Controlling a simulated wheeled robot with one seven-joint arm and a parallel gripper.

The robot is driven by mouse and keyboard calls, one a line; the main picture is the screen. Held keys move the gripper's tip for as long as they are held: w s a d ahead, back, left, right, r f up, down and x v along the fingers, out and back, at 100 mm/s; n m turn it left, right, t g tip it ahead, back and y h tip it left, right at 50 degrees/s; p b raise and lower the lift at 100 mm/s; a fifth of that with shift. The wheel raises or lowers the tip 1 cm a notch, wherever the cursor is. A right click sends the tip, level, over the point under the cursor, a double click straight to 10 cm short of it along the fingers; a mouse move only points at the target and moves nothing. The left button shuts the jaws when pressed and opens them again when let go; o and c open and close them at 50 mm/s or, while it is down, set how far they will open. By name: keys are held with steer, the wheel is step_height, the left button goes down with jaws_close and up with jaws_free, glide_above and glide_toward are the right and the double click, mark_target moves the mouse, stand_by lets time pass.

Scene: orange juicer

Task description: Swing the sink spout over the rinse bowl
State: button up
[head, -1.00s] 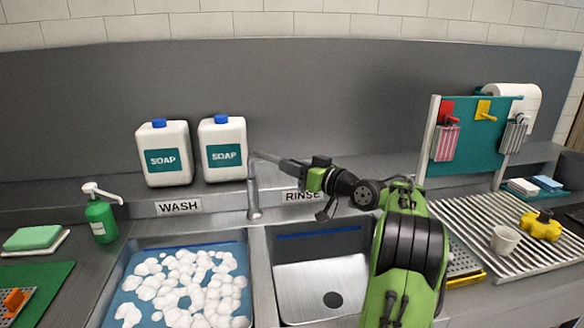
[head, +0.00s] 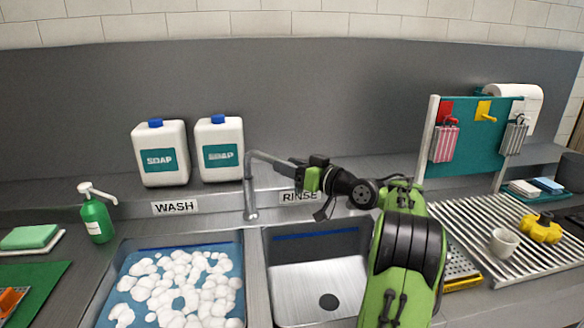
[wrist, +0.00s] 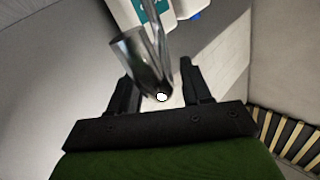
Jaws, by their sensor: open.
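The sink spout (head: 268,157) is a grey metal tube on an upright post (head: 250,195) between the two bowls. It curves to the right, toward the rinse side, and its end is hidden at my gripper. My gripper (head: 296,165) is open at the spout's end, behind the rinse bowl (head: 305,280). In the wrist view the spout's tube (wrist: 138,62) lies between the two dark fingers (wrist: 160,88), nearer the left one. I cannot tell whether a finger touches it. The rinse bowl is empty, with a dark drain.
The wash bowl (head: 128,268) on the left holds white foam. Two soap jugs (head: 160,172) stand behind it, left of the post. A green pump bottle (head: 97,220) is at left. A ribbed drainer (head: 470,215) with a cup (head: 503,243) lies at right.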

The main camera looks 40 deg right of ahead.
steer(key=s+d, duration=0.3)
steer(key=s, duration=1.2)
steer(key=shift+s, duration=0.25)
